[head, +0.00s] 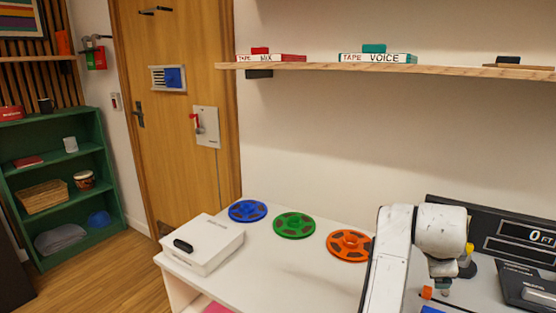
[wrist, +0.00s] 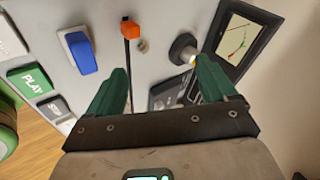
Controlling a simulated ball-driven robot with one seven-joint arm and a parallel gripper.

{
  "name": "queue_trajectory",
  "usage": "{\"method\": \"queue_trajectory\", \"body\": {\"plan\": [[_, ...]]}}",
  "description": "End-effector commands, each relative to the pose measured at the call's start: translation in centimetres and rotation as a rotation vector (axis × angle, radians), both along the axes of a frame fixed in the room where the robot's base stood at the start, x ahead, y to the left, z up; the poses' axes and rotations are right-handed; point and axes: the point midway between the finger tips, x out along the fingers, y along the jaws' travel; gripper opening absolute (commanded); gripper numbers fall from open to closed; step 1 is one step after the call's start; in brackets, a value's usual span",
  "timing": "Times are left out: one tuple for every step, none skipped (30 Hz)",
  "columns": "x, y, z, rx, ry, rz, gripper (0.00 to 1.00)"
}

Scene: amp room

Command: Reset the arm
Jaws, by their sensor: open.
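My gripper (wrist: 170,88) shows in the wrist view with its two green fingers spread apart and nothing between them. Beyond the fingers is a light control panel (wrist: 105,22) with a green PLAY button (wrist: 33,83), a blue switch (wrist: 77,52), an orange-tipped lever (wrist: 131,28) and a dark knob (wrist: 185,48). I cannot tell whether the fingers touch the panel. In the head view my white arm is at the lower right, beside the table. My gripper's fingers cannot be made out there.
Blue (head: 248,210), green (head: 294,224) and orange (head: 350,245) reels lie on the white table (head: 285,265). A white box (head: 203,243) sits at its left end. A wooden shelf (head: 420,70) runs above. A black display (head: 520,233) stands at right. Floor (head: 110,270) is clear at left.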

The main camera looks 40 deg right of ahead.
Motion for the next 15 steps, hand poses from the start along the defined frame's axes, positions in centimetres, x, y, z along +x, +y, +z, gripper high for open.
{"method": "queue_trajectory", "body": {"plan": [[0.7,1.0,-0.8,-0.037,0.067,0.132,0.85],[1.2,1.6,-1.2,-0.056,0.107,0.219,0.85],[1.9,2.6,-1.9,-0.081,0.161,0.332,0.85],[2.4,3.4,-2.4,-0.100,0.199,0.419,0.85],[2.9,4.3,-3.0,-0.117,0.238,0.507,0.85],[3.5,5.6,-3.9,-0.139,0.289,0.624,0.85],[4.0,6.6,-4.6,-0.155,0.327,0.714,0.85],[4.3,7.8,-5.3,-0.171,0.364,0.803,0.85],[4.7,9.3,-6.4,-0.188,0.410,0.922,0.85],[5.0,10.6,-7.2,-0.202,0.444,1.011,0.85],[5.1,11.9,-8.0,-0.214,0.475,1.098,0.85],[5.2,13.6,-9.1,-0.230,0.513,1.212,0.85],[5.3,15.0,-10.0,-0.241,0.539,1.298,0.85],[5.2,16.4,-10.8,-0.252,0.561,1.380,0.85],[5.0,18.2,-11.9,-0.265,0.589,1.488,0.85]]}}
